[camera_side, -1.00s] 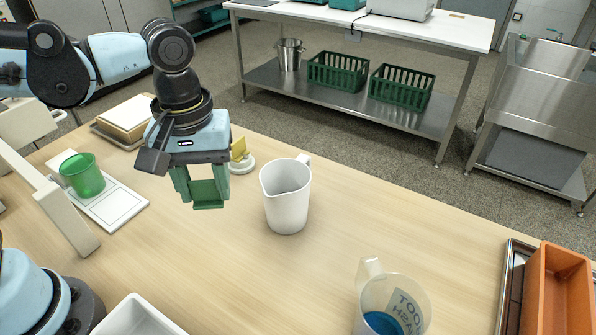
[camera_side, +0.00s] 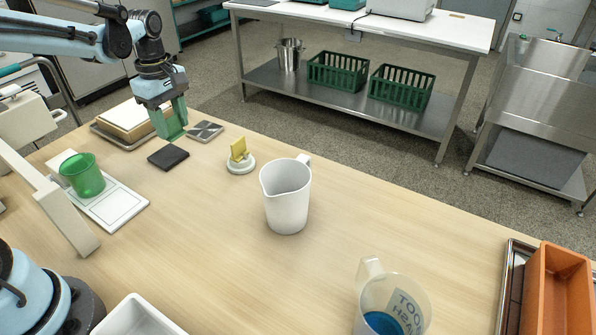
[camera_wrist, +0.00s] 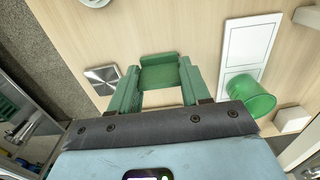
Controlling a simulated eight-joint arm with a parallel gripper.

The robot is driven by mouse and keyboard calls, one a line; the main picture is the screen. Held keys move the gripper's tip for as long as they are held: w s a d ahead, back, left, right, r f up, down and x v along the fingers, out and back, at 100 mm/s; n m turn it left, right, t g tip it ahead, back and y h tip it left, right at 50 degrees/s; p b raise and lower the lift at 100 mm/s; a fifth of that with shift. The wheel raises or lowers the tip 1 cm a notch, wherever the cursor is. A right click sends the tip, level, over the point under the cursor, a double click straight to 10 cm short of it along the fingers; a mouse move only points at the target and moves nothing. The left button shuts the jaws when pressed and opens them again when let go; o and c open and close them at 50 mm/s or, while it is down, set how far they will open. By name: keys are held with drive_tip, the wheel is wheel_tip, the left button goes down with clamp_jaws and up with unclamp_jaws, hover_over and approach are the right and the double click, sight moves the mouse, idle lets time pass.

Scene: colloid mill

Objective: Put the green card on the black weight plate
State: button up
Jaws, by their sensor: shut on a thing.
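My gripper (camera_side: 171,124) is shut on the green card (camera_side: 173,132) and holds it above the table at the back left. In the wrist view the card (camera_wrist: 160,73) spans the space between the two green fingers of my gripper (camera_wrist: 158,82). The black weight plate (camera_side: 168,157) is a flat dark square on the table, just in front of and below the gripper in the side view. I cannot make out the plate in the wrist view. The card appears apart from it.
A silver square plate (camera_side: 206,131) lies right of the gripper. A yellow piece on a white round base (camera_side: 241,164) and a white jug (camera_side: 287,200) stand farther right. A green cup (camera_side: 84,176) is left, and a tray with a block (camera_side: 125,118) is behind.

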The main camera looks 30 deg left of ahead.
drive_tip(key=a+f, duration=0.1)
drive_tip(key=a, duration=0.1)
drive_tip(key=a+f, duration=0.2)
drive_tip(key=a, duration=0.1)
drive_tip(key=a+f, duration=0.1)
drive_tip(key=a, duration=0.1)
drive_tip(key=shift+w+a+f, duration=0.2)
drive_tip(key=shift+w+f, duration=0.1)
drive_tip(key=shift+w, duration=0.1)
drive_tip(key=shift+f, duration=1.95)
drive_tip(key=shift+f, duration=0.15)
drive_tip(key=o, duration=1)
